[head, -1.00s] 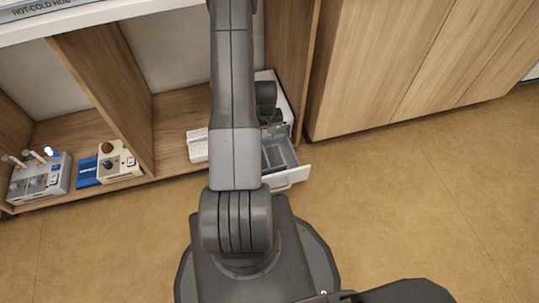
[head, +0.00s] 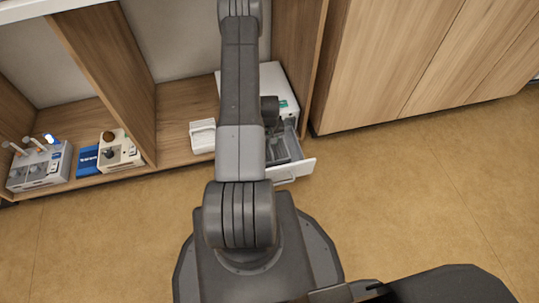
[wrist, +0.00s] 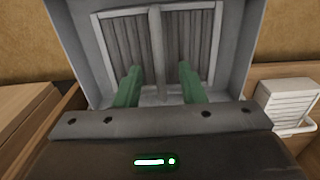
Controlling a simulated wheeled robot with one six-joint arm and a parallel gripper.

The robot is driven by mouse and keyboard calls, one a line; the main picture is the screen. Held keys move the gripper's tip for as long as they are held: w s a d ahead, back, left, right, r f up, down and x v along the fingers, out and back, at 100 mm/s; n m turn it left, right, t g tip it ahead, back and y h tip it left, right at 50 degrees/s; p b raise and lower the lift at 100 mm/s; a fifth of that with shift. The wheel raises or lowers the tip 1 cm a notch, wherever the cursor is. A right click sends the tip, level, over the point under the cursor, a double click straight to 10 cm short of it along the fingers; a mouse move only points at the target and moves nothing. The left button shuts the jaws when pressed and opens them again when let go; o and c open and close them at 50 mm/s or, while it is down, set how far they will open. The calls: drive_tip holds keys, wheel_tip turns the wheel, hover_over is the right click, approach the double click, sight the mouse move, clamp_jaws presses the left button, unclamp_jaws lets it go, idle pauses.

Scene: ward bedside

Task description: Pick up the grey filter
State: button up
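The grey filter (wrist: 190,45) shows in the wrist view as a pleated panel with a pale frame and a raised grey bar (wrist: 155,50) down its middle. It lies inside the open white drawer (head: 296,172). My gripper (wrist: 158,84) has two green fingers set well apart, with nothing held between them. The fingertips point at the filter, one on each side of the bar's line. I cannot tell whether they touch it. In the head view my arm hides most of the filter and my gripper.
The drawer belongs to a white unit (head: 285,85) in the wooden shelf. A white ribbed block (head: 202,135) stands to its left. Further left are a blue box (head: 88,160), a beige device (head: 121,152) and a grey device (head: 40,168). The floor at right is clear.

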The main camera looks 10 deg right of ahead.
drive_tip(key=shift+f, duration=0.7)
drive_tip(key=shift+c, duration=0.5)
clamp_jaws()
idle(0.4)
